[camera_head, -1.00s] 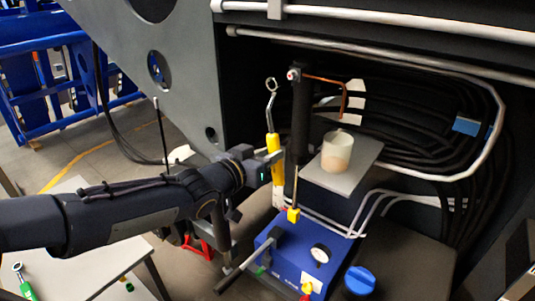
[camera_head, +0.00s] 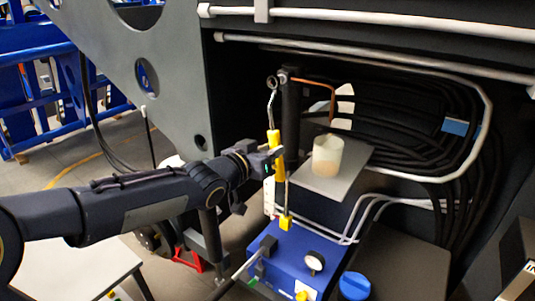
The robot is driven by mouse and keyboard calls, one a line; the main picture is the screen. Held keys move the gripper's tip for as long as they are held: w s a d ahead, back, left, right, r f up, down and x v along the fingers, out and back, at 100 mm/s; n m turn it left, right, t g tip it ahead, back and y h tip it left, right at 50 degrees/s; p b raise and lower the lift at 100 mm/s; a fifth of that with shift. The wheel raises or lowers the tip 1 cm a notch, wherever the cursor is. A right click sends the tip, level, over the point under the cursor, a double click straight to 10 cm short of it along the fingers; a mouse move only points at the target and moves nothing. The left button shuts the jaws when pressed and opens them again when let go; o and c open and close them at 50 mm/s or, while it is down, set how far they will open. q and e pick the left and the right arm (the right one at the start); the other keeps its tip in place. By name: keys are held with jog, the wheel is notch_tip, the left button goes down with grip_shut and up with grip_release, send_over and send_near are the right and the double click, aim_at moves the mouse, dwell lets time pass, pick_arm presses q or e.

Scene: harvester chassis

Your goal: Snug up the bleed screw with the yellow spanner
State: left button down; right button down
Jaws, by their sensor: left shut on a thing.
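The yellow spanner (camera_head: 276,143) stands nearly upright, with its yellow handle low and its bare metal ring end on top. My left gripper (camera_head: 273,156) comes in from the left and is shut on the yellow handle. The ring end is just left of the bleed screw (camera_head: 283,76), which sits at the top of a black upright cylinder (camera_head: 291,115). In the picture the ring seems very close to the screw; I cannot tell whether they touch. My right gripper is not in view.
A copper pipe (camera_head: 321,80) leaves the cylinder top to the right. A cup (camera_head: 327,155) of pale liquid stands on a grey shelf (camera_head: 312,184). Below is a blue pump box (camera_head: 294,252) with a gauge (camera_head: 315,261). The grey chassis plate (camera_head: 170,65) is at left; black hoses fill the recess.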

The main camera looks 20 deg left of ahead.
pick_arm(q)
jog(key=shift+w+d, duration=0.1)
jog(key=shift+w, duration=0.2)
dwell(0.4)
jog(key=shift+w+d+b, duration=0.25)
jog(key=shift+w+b, duration=0.15)
jog(key=shift+w, duration=0.25)
jog(key=shift+w+a+f+m+y+p, duration=0.1)
jog(key=shift+w+a+m+y+p, duration=0.2)
jog(key=shift+a+m, duration=0.45)
jog(key=shift+w+a+m+y+p, duration=0.15)
jog(key=shift+w+a+m, duration=0.25)
jog(key=shift+a, duration=0.5)
jog(key=shift+w+a+r+m+y+p, duration=0.2)
jog(key=shift+w+a+m+p, duration=0.1)
jog(key=shift+a+m, duration=0.45)
jog(key=shift+w+a+r+m+y+p, duration=0.2)
jog(key=shift+a+m, duration=0.3)
jog(key=shift+a, duration=0.35)
